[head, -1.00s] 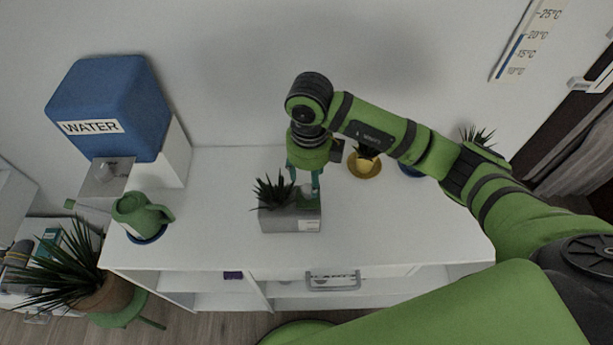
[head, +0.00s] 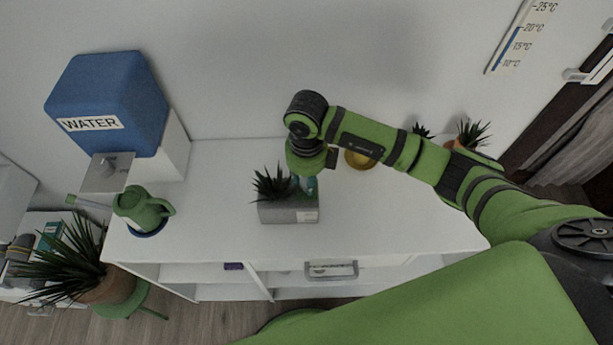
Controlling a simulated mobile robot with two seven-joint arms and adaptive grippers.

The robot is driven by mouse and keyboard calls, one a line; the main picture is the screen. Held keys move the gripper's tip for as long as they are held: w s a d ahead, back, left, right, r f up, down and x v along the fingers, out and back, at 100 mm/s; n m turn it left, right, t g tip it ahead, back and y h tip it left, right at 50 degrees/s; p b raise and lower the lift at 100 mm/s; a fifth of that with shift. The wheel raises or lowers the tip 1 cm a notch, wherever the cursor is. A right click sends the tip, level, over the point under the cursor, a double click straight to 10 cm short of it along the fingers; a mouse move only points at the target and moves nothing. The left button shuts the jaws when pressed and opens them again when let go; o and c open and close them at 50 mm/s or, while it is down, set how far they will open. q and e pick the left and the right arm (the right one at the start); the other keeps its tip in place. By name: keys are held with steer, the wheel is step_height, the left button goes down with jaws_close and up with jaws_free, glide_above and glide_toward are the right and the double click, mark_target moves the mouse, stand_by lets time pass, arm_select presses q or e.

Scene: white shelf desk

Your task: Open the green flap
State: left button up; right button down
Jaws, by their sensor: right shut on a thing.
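A grey planter box (head: 288,215) with a white label stands on the white shelf desk, with a dark spiky plant (head: 271,184) in its left part. The green flap is at the right part of the box top. It is mostly hidden by my right gripper, and I cannot tell its exact angle. My right gripper (head: 308,186), with teal fingers, points down at that right part and is shut on the flap. My left gripper is not in view.
A green watering can (head: 140,209) and a blue water dispenser (head: 108,100) stand at the left. A yellow pot (head: 360,160) and potted plants (head: 470,134) are behind my right arm. The desk front (head: 400,228) is clear.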

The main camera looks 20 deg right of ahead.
steer(key=shift+w+d+g+b, duration=0.1)
steer(key=shift+w+g+b, duration=0.3)
steer(key=shift+g+b, duration=0.3)
steer(key=w+g+b, duration=0.1)
steer(key=b, duration=0.2)
steer(key=w+g+y+b, duration=0.1)
steer(key=g+b, duration=0.1)
steer(key=b, duration=0.1)
steer(key=shift+d+g, duration=0.3)
steer(key=shift+w+r+g+y+b, duration=0.15)
steer(key=shift+w+g+y+b, duration=0.2)
steer(key=shift+g+b, duration=0.55)
steer(key=shift+w+d+g+y+b, duration=0.2)
steer(key=shift+g+y+b, duration=0.1)
steer(key=shift+b, duration=0.1)
steer(key=shift+g, duration=0.4)
steer(key=c, duration=0.9)
jaws_free()
steer(key=shift+w, duration=0.1)
